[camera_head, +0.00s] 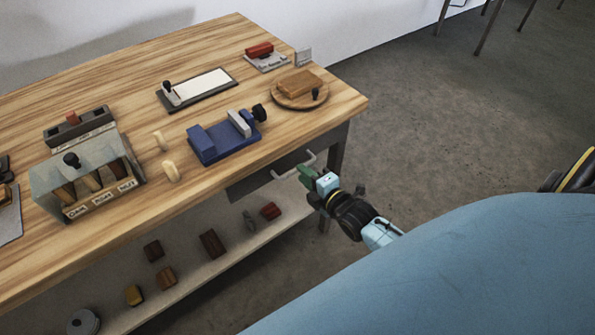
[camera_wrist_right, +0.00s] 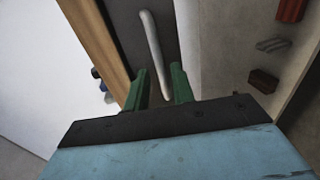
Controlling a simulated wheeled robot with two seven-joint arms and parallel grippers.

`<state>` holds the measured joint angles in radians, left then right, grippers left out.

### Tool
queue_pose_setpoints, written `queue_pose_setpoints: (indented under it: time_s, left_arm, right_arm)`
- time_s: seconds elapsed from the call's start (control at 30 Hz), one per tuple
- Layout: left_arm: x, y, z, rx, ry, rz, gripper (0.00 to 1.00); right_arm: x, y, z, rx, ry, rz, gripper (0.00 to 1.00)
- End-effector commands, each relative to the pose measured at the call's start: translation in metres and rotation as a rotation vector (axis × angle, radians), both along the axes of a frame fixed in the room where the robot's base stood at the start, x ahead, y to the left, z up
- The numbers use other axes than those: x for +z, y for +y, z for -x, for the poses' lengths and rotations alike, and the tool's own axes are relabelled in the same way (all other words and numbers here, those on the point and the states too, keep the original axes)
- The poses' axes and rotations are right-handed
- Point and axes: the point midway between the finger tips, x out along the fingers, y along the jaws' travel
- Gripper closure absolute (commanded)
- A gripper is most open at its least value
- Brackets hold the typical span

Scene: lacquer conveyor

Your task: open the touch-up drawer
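The drawer (camera_head: 250,184) is a dark front under the right end of the wooden table, and it looks shut. Its pale bar handle (camera_head: 293,170) sticks out from it. My right gripper (camera_head: 307,174), with green fingers, is at the near right end of the handle. In the right wrist view, the gripper (camera_wrist_right: 161,84) is open, with the end of the handle (camera_wrist_right: 152,52) between its two fingers and a gap on either side. I cannot tell whether a finger touches it. My left gripper is not in view.
On the table (camera_head: 345,98) stand a blue vise (camera_head: 222,140), a round board (camera_head: 300,100) and a clear-covered rack (camera_head: 85,175). A lower shelf (camera_head: 190,275) holds several small blocks.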

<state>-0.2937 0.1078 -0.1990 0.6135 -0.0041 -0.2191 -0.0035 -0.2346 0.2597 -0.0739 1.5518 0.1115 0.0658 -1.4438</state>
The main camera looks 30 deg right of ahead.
Motion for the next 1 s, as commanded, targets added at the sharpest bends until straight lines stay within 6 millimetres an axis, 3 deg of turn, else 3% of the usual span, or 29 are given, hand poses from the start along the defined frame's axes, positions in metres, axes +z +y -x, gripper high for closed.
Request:
queue_pose_setpoints:
  time_s: [0.23, 0.63, 0.83, 1.0]
  left_arm:
    - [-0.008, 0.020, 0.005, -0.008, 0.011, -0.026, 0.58]
    - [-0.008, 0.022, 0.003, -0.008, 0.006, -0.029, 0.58]
    - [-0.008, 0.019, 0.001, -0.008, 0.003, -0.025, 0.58]
    - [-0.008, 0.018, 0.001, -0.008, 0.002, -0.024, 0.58]
  right_arm:
    - [-0.007, 0.003, -0.030, 0.000, 0.001, 0.000, 0.75]
    - [-0.008, 0.003, -0.036, 0.000, 0.001, 0.000, 0.75]
    - [-0.008, 0.003, -0.036, 0.000, 0.001, 0.000, 1.00]
    - [-0.008, 0.003, -0.036, 0.000, 0.001, 0.000, 1.00]
